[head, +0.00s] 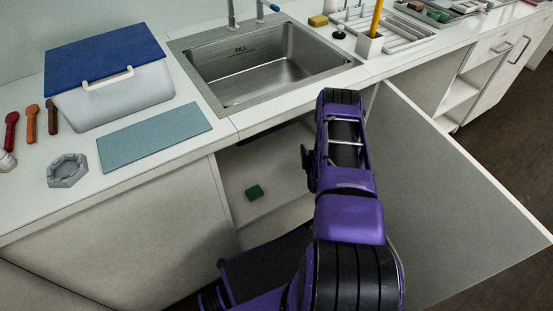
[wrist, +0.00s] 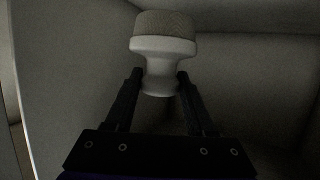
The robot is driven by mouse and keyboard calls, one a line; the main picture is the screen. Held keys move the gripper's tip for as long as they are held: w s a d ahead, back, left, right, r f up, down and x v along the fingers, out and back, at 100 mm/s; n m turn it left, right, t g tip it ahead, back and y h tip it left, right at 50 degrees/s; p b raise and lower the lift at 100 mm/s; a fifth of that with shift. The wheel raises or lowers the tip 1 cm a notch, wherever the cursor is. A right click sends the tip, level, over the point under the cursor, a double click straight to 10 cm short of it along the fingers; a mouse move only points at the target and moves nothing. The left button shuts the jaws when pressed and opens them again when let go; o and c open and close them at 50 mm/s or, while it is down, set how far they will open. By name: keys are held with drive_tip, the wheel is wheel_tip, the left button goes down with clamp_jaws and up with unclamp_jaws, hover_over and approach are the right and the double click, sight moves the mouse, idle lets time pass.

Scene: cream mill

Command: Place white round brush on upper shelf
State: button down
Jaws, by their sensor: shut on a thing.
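The white round brush (wrist: 163,65) shows in the wrist view, with a white knob-like body and a beige bristle pad at the top of the picture. My gripper (wrist: 161,82) is shut on its narrow neck, one finger on each side. The space around it in the wrist view is dim, with pale walls close by. In the head view my arm reaches down into the open cabinet under the sink, and my gripper and the brush are hidden there. An inside shelf (head: 270,174) of the cabinet is partly visible; whether it is the upper one I cannot tell.
A green block (head: 254,192) lies inside the cabinet. The open cabinet door (head: 450,200) stands to the right of my arm. Above are the sink (head: 262,65), a blue-lidded box (head: 112,85), a blue-grey mat (head: 154,137) and a grey hexagonal dish (head: 67,170).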

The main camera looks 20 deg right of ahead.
wheel_tip(320, 180, down, 10)
drive_tip(key=shift+r+b, duration=0.15)
drive_tip(key=shift+b, duration=1)
drive_tip(key=shift+f, duration=0.2)
drive_tip(key=shift+c, duration=1.2)
unclamp_jaws()
